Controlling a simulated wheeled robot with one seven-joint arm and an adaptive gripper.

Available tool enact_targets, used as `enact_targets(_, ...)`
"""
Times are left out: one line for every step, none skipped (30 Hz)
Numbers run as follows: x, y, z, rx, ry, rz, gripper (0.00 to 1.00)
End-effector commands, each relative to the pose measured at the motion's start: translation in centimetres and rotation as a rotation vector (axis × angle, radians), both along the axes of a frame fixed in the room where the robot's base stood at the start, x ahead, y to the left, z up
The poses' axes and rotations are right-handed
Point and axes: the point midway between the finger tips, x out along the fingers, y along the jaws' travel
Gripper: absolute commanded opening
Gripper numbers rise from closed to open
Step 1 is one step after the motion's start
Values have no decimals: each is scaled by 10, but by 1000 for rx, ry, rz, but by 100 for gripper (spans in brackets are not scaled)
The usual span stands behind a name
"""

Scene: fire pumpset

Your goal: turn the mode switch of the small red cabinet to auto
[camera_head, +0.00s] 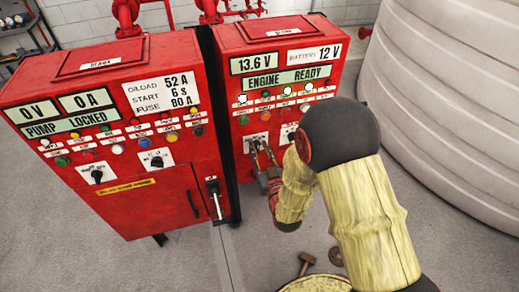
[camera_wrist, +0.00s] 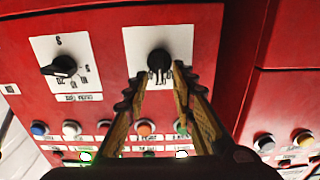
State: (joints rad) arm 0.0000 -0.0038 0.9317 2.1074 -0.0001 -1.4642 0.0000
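The small red cabinet (camera_head: 280,60) stands right of the larger one, its display reading ENGINE READY. Two black rotary switches on white plates show in the wrist view, which sees the panel upside down: one knob (camera_wrist: 158,62) straight ahead, another (camera_wrist: 60,67) to the left. Their labels are too small to read, so I cannot tell which is the mode switch. My gripper (camera_wrist: 160,77) has its fingers apart, on either side of the straight-ahead knob's lower part; contact is unclear. In the head view my gripper (camera_head: 262,153) is at the panel's lower left switch plate, partly hiding it.
The larger red cabinet (camera_head: 110,130) stands close on the left, with a lever handle (camera_head: 214,198) on its right side. Several lamps and buttons (camera_wrist: 145,128) line the panel near my fingers. A large pale tank (camera_head: 450,90) stands right. A hammer (camera_head: 306,262) lies below.

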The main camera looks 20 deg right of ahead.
Motion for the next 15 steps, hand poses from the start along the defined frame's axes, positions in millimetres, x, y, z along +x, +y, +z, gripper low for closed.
enact_targets(0, 0, 0, 0, 0, 0, 26)
enact_targets(0, 0, 0, 0, 0, 0, 26)
enact_targets(0, 0, 0, 0, 0, 0, 25)
enact_targets(0, 0, 0, 0, 0, 0, 24)
enact_targets(0, 0, 0, 0, 0, 0, 22)
enact_targets(0, 0, 0, 0, 0, 0, 20)
enact_targets(0, 0, 0, 0, 0, 0, 18)
enact_targets(0, 0, 0, 0, 0, 0, 16)
enact_targets(0, 0, 0, 0, 0, 0, 14)
enact_targets(0, 0, 0, 0, 0, 0, 12)
enact_targets(0, 0, 0, 0, 0, 0, 10)
enact_targets(0, 0, 0, 0, 0, 0, 8)
enact_targets(0, 0, 0, 0, 0, 0, 6)
enact_targets(0, 0, 0, 0, 0, 0, 5)
enact_targets(0, 0, 0, 0, 0, 0, 2)
